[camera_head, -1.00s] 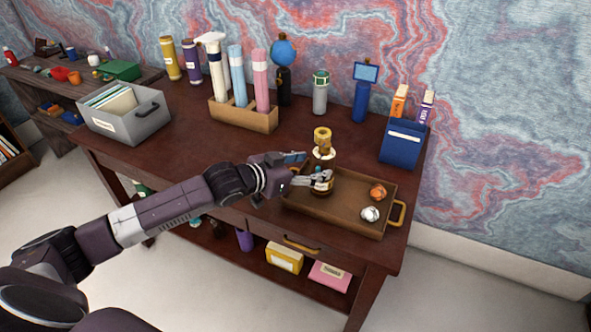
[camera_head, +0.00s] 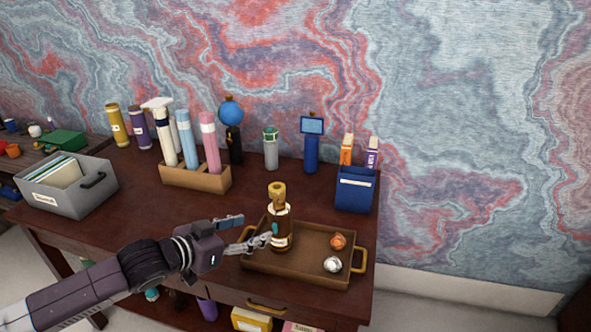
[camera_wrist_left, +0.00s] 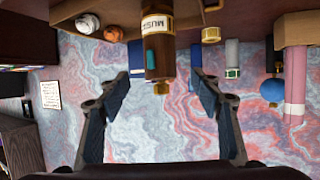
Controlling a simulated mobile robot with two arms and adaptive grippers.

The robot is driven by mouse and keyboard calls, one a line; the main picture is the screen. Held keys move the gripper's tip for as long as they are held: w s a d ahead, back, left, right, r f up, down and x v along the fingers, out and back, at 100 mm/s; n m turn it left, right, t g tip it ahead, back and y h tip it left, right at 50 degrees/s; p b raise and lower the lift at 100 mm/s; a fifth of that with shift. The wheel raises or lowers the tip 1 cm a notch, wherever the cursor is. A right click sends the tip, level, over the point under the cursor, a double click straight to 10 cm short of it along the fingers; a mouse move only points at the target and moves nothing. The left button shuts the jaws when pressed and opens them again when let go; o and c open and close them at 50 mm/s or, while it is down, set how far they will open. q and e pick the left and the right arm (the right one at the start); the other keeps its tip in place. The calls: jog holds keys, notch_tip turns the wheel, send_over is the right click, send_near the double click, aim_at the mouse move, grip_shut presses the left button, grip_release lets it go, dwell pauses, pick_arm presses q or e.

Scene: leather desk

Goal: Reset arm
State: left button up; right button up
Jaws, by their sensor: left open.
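My left gripper (camera_head: 257,226) is open and empty, just left of a brown bottle (camera_head: 282,228) with a pale label and a teal patch. The bottle stands upright at the left part of a brown tray (camera_head: 310,280) on the desk. In the left wrist view, which is upside down, the two fingers (camera_wrist_left: 162,92) are spread apart. The bottle (camera_wrist_left: 158,55) shows beyond and between them, with a gap on both sides. My right gripper is in neither view.
An orange ball (camera_head: 338,241) and a silver ball (camera_head: 333,264) lie in the tray. A blue holder (camera_head: 355,190) stands behind it. A wooden rack of tubes (camera_head: 195,179) and a grey file box (camera_head: 66,187) are further left. Desk between box and gripper is clear.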

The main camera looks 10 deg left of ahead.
pick_arm(q)
jog(key=s+d+f+g+y, duration=0.25)
jog(key=s+d+f, duration=0.35)
jog(key=s+f, duration=0.45)
jog(key=s+a+f+n+g+y, duration=0.1)
jog(key=s+f+g, duration=0.25)
jog(key=s, duration=0.65)
jog(key=s+a+f+n+g+y, duration=0.1)
jog(key=s+f+n+g+y, duration=0.3)
jog(key=s, duration=0.6)
notch_tip(320, 180, down, 28)
jog(key=s+r+m+h, duration=0.1)
jog(key=s+m+h, duration=0.1)
jog(key=s+a+f+g, duration=0.1)
jog(key=s+a+f, duration=0.2)
jog(key=s+f, duration=1.3)
jog(key=shift+s+f+m, duration=0.3)
jog(key=shift+s+f, duration=0.1)
